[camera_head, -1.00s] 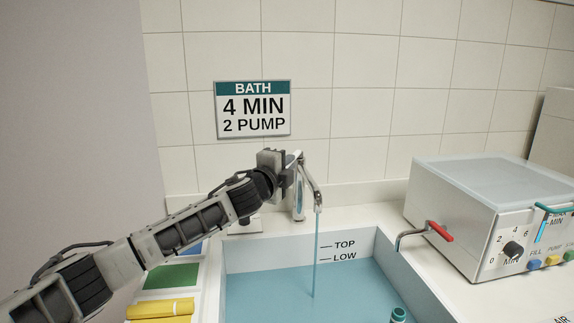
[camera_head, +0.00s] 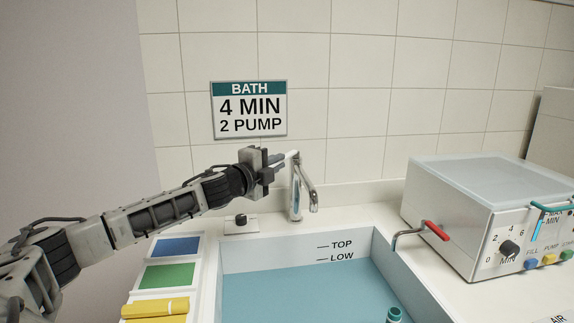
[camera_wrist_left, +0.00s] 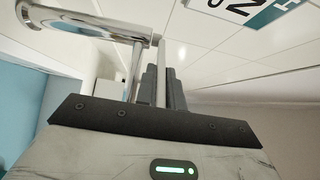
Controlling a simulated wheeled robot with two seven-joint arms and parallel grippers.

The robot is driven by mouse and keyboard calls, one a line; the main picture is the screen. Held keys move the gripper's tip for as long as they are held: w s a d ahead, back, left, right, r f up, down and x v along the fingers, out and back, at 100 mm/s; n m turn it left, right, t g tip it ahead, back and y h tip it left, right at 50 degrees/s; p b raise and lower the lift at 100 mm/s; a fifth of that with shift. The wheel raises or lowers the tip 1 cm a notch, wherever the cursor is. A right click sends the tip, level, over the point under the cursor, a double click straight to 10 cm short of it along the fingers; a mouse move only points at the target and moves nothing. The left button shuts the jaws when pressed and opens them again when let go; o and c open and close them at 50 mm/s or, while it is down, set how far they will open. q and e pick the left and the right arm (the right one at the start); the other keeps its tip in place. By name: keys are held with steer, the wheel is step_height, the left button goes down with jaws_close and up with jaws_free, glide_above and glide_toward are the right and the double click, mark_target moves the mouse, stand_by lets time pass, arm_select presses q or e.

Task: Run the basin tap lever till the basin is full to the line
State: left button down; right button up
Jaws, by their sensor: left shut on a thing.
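The chrome basin tap (camera_head: 297,198) stands behind the basin (camera_head: 378,247), its spout over the basin's back edge. No stream falls from it. My left gripper (camera_head: 281,160) is shut on the tap's pale lever (camera_head: 292,155). In the left wrist view the dark fingers (camera_wrist_left: 162,85) close around the lever (camera_wrist_left: 162,55), beside the tap body (camera_wrist_left: 90,25). Blue water (camera_head: 310,292) lies in the basin, its edge at the back wall a little below the LOW line (camera_head: 336,257) and well below the TOP line (camera_head: 336,244). My right gripper is not in view.
A white control box (camera_head: 480,212) with a knob stands on the right. Blue (camera_head: 176,247) and green (camera_head: 167,275) panels and yellow cloths (camera_head: 155,308) lie left. A teal-capped object (camera_head: 394,314) is in the basin.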

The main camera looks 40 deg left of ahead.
arm_select(q)
steer(key=shift+a+f, duration=0.1)
steer(key=c, duration=1.5)
jaws_free()
steer(key=shift+s, duration=0.1)
